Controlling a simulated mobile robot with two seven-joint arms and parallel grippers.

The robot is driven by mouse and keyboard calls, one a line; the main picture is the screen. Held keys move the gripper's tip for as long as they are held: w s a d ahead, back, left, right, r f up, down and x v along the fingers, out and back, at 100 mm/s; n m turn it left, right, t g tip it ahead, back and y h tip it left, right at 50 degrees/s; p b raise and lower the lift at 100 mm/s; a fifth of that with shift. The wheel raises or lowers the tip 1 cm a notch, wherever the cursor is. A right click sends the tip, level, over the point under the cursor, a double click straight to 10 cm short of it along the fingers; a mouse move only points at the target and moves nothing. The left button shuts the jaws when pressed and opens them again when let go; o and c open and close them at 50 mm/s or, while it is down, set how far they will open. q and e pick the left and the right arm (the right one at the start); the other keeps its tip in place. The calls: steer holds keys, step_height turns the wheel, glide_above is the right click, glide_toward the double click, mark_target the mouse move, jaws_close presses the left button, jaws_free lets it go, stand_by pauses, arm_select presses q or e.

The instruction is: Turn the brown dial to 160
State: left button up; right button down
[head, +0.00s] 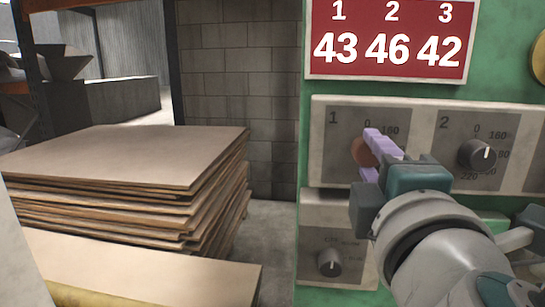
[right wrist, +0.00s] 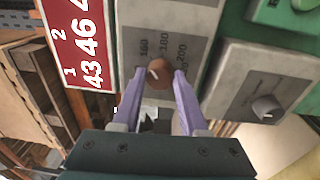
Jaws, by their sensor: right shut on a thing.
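The brown dial (head: 360,152) sits on the panel marked 1, partly hidden by my gripper in the head view. In the right wrist view the brown dial (right wrist: 160,78) shows between the two lilac fingers, with a short white mark on its upper left side, toward the 160 label. The labels 160, 180 and 200 are readable above it. My right gripper (head: 371,154) is shut on the dial, and its fingertips (right wrist: 160,74) lie on either side of it. My left gripper is not in view.
A grey dial (head: 477,154) marked 2 is to the right, and a smaller dial (head: 330,262) is below. A red display (head: 390,38) reads 43, 46, 42. Stacked boards (head: 125,165) stand at the left.

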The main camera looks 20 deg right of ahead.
steer(key=shift+c, duration=2.2)
jaws_free()
steer(key=b+v, duration=0.2)
steer(key=v, duration=0.8)
